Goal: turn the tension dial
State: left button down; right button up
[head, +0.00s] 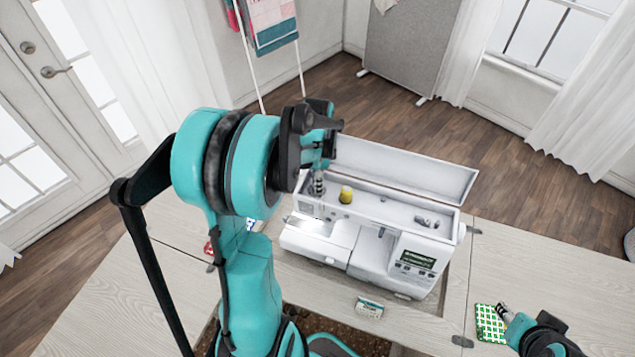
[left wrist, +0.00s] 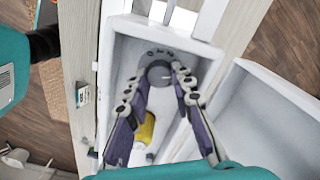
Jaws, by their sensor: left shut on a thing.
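The white sewing machine (head: 340,246) stands in the table with its top lid open. In the left wrist view the round grey tension dial (left wrist: 159,75) sits at one end of the open top compartment, beside an arc of dark marks. My left gripper (head: 318,183) reaches down into that compartment. Its two fingers (left wrist: 157,79) lie on either side of the dial and are shut on it. In the head view the gripper mostly hides the dial. My right gripper (head: 503,311) is at the lower right, by a green patterned packet (head: 490,324); its opening is too small to tell.
The raised lid (head: 405,170) runs along the back of the machine. A small box (head: 369,308) lies in front. The table at the right (head: 560,270) is mostly clear.

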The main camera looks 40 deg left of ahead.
pick_arm(q)
jog(key=shift+m, duration=0.4)
jog(key=c, duration=1.3)
grip_release()
notch_tip(320, 180, up, 12)
jog(key=shift+w, duration=0.1)
